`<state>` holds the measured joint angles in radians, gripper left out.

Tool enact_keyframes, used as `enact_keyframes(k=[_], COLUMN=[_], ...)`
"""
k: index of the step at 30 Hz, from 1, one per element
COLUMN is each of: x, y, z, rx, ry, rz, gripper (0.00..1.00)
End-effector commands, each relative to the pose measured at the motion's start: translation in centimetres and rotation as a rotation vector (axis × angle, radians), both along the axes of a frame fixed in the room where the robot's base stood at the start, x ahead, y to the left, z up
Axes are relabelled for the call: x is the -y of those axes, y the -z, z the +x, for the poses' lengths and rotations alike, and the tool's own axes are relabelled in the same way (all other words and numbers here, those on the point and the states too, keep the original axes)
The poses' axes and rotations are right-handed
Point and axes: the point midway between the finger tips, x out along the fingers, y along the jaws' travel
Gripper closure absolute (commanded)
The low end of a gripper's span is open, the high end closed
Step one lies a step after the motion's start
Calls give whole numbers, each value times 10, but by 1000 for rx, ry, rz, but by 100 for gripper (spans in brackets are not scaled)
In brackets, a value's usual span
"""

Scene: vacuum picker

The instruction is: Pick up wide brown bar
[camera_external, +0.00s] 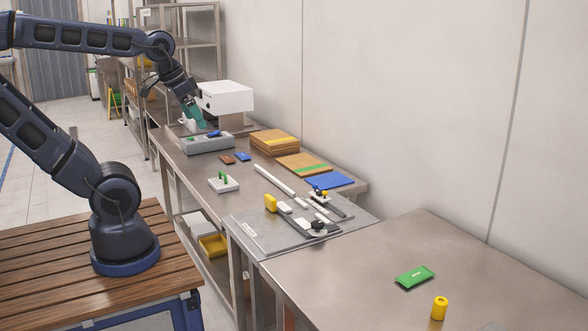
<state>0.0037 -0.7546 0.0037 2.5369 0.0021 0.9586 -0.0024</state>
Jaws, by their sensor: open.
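A small flat reddish-brown bar (227,158) lies on the far metal table (205,177), just left of a small blue bar (242,156). It looks like the wide brown bar. My gripper (203,126), with a teal end, hangs tilted down above the grey tray (208,143) at the table's far left. It is behind and to the left of the brown bar, apart from it. Its fingers are small in the picture; it is open and holds nothing that I can see.
A white machine (226,97) stands behind my gripper. Stacked brown boards (274,143), a green-striped board (304,165) and a blue sheet (329,181) lie to the right. A white block with green pegs (223,183) is in front. The near table (350,265) is mostly clear.

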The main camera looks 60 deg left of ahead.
Motion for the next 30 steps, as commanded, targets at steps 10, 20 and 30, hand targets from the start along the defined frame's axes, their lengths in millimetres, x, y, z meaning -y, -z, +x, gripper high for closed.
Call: enact_keyframes(k=[10, 20, 30], x=[-3, -37, -96], y=[-4, -34, -48], z=[8, 80, 167], rx=[-5, -56, -115], ry=[-2, -12, -18], rz=[3, 31, 54], gripper=[0, 0, 0])
